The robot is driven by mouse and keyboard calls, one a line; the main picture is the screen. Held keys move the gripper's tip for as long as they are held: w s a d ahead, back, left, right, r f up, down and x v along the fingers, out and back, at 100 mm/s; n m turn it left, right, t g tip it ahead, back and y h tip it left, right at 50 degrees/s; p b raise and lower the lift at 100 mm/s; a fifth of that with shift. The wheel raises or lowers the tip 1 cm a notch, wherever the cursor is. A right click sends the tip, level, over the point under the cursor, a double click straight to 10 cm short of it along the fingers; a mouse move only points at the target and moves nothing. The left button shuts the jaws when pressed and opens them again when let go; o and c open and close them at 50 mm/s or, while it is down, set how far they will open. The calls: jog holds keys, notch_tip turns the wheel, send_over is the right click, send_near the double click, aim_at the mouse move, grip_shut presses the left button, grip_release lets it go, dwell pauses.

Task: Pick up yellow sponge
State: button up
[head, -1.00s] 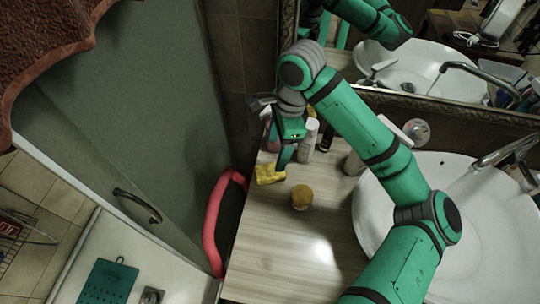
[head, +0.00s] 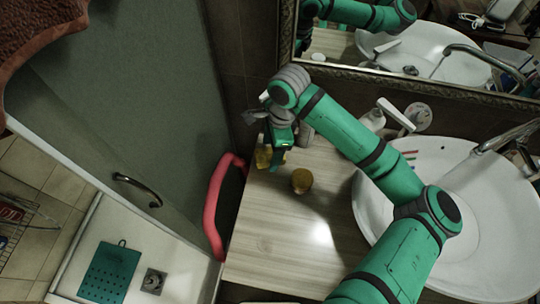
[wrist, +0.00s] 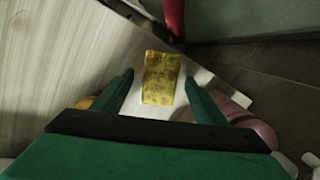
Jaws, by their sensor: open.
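The yellow sponge (wrist: 161,78) lies on the wooden counter near its corner. In the wrist view it sits between and just beyond the two fingertips of my gripper (wrist: 160,82), with clear space on both sides. In the head view my gripper (head: 275,158) hangs over the counter's far left corner and partly hides the sponge (head: 263,157). My gripper is open and empty. Whether the fingertips are level with the sponge cannot be told.
A round yellow-brown jar (head: 302,181) stands on the counter (head: 275,235) close by. A white basin (head: 440,190) is at the right. A red curved handle (head: 215,210) runs along the counter's left edge. A pinkish bottle (wrist: 235,108) is near the right finger.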

aim_at(268, 154)
jog(key=shift+f, duration=0.4)
dwell(0.5)
jog(key=c, duration=1.2)
jog(key=shift+r, duration=0.2)
jog(key=shift+r, duration=0.35)
notch_tip(268, 154, up, 3)
jog(key=shift+f, duration=0.1)
jog(key=s+a+r, duration=0.1)
jog(key=s+r, duration=0.8)
jog(key=s, duration=0.5)
jog(key=shift+a+r, duration=0.15)
jog(key=shift+r, duration=0.15)
